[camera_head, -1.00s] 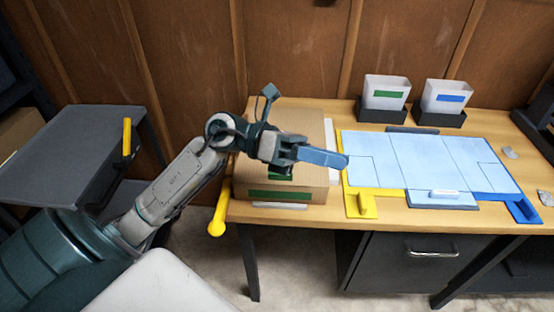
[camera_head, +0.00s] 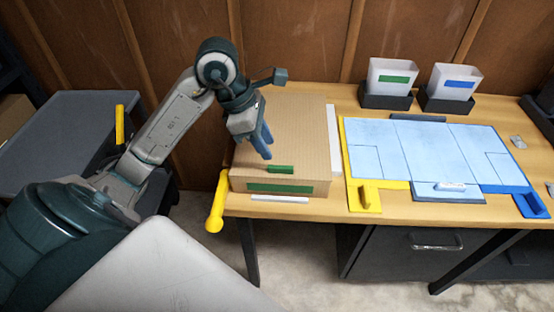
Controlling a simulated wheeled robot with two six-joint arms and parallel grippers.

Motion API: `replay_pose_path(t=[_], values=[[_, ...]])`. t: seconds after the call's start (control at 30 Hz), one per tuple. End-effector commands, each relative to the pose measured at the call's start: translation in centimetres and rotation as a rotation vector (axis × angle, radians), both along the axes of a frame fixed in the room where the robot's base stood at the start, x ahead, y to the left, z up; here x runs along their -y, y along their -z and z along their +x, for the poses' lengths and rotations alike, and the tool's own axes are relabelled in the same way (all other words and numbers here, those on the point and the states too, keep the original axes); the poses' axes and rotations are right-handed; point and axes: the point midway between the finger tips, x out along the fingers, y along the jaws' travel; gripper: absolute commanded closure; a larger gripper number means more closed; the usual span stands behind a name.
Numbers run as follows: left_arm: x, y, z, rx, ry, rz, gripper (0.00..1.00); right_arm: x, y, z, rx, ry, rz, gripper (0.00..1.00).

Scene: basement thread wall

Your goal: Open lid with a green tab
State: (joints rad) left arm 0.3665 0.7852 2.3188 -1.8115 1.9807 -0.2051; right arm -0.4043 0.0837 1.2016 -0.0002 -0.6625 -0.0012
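A brown cardboard box (camera_head: 240,180) stands at the left end of the wooden table. Its lid (camera_head: 300,125) lies flat on top and looks closed. A small green tab (camera_head: 280,169) sticks up at the lid's front edge, above a green label (camera_head: 280,188) on the front face. My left gripper (camera_head: 267,152) points down over the lid, just behind and left of the tab, apart from it. Its blue fingers look close together and overlap in this view, so I cannot tell whether they are open. Nothing shows between them. My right gripper is out of view.
A yellow handle (camera_head: 216,205) juts from the table's left corner. A light blue board (camera_head: 430,150) with yellow and blue brackets lies right of the box. Two bins, one green-labelled (camera_head: 392,78) and one blue-labelled (camera_head: 455,84), stand behind it. A grey side table (camera_head: 60,140) is at the left.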

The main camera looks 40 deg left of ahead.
Motion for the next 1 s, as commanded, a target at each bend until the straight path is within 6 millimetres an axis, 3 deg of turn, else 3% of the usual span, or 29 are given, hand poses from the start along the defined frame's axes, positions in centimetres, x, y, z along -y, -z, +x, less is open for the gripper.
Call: replay_pose_path(t=[0.2,0.4,0.87,1.0], values=[[1.3,3.4,0.7,-0.005,0.0,-0.006,0.67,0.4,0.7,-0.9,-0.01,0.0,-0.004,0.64],[2.1,5.5,1.2,-0.002,0.0,-0.005,0.67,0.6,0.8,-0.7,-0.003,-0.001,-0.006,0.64],[2.3,6.4,1.4,-0.002,0.0,-0.001,0.67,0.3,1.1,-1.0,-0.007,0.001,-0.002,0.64],[2.3,6.4,1.4,-0.002,0.0,-0.001,0.95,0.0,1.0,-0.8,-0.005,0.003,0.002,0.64]])
